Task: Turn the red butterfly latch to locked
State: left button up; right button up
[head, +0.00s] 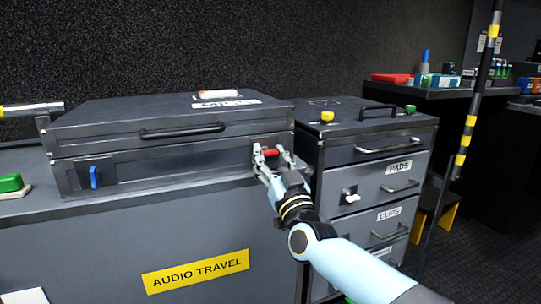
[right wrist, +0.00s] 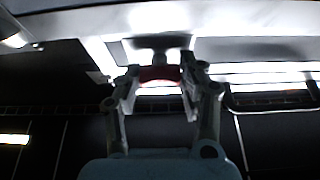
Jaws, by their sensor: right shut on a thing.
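The red butterfly latch (head: 271,153) is on the front of a closed dark grey case (head: 200,166), near its right end. My right gripper (head: 272,156) is at the latch with its fingers on either side of the red part, shut on it. In the right wrist view the red latch (right wrist: 160,74) lies between the two fingertips of my right gripper (right wrist: 160,82), its bar across the gap. The fingers hide part of the latch's mount. A blue latch (head: 94,176) hangs upright at the case's left end. My left gripper is not in view.
A drawer cabinet (head: 345,183) with labels and handles stands close to the right of the case. A striped pole (head: 470,120) stands further right. A green block (head: 10,183) lies at the left edge. The case's top handle (head: 182,131) sticks out in front.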

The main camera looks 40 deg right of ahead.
jog(key=o, duration=1.2)
jog(key=shift+c, duration=0.2)
jog(key=v, duration=1.2)
